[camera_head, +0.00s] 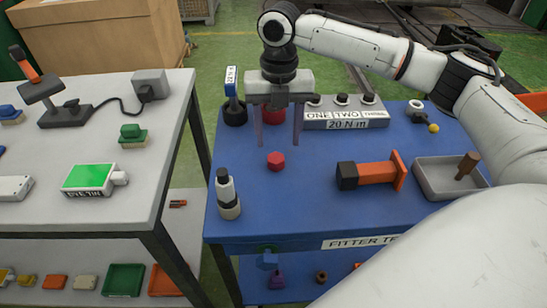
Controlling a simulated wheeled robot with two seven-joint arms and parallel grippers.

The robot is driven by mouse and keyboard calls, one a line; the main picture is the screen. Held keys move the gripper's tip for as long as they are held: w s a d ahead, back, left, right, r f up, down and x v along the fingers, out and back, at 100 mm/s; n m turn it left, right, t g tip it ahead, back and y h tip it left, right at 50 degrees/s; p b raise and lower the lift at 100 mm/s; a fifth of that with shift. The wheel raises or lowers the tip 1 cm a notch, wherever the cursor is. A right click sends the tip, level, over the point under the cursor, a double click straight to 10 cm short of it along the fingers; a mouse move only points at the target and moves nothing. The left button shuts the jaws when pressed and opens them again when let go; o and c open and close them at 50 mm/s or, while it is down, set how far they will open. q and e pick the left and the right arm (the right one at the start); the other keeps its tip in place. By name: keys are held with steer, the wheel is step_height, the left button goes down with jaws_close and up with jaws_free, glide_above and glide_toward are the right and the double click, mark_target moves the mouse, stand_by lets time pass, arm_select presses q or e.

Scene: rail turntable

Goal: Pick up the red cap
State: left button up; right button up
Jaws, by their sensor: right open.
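A small red cap (276,160) sits on the blue table top (300,200), near its left side. My right gripper (278,140) hangs above and behind it, pointing down, with its two thin fingers apart. The space between the fingers is empty of the cap, which shows just below and in front of the fingertips. A second red object (273,114) shows behind the fingers and is partly hidden by the gripper. My left gripper is not in view.
A white and black bottle (227,194) stands left of the cap. An orange and black block piece (370,175) and a grey tray (440,183) lie to the right. A grey box labelled ONE TWO (343,113) stands behind. A grey table (60,225) is at the left.

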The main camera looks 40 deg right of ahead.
mark_target(276, 157)
steer(key=f, duration=0.6)
steer(key=shift+a, duration=0.35)
steer(key=c, duration=1.1)
